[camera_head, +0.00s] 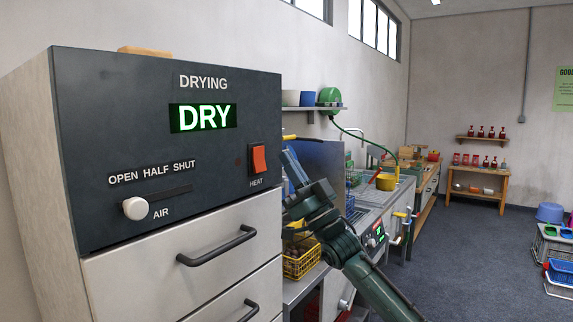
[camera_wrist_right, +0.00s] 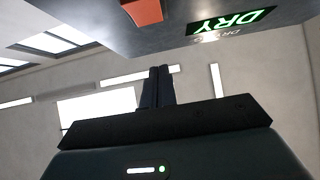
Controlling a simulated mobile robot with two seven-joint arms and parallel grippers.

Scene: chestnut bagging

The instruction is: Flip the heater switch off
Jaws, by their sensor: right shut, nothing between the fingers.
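The heater switch (camera_head: 259,159) is an orange-red rocker above the word HEAT, at the right side of the dark panel (camera_head: 110,95) of the drying cabinet. The switch also shows at the top of the right wrist view (camera_wrist_right: 143,11). My right gripper (camera_head: 288,156) is just right of the switch in the head view, with its fingers pointing up. In the right wrist view its fingers (camera_wrist_right: 157,86) are together and empty, apart from the switch in the picture. The green display (camera_head: 203,117) reads DRY. My left gripper is not in view.
The white air knob (camera_head: 136,208) sits on its slider near SHUT or OPEN markings, lower left. Drawer handles (camera_head: 217,246) stick out below the panel. A yellow basket (camera_head: 300,262) stands on the counter behind my right arm. Open floor (camera_head: 465,255) lies at the right.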

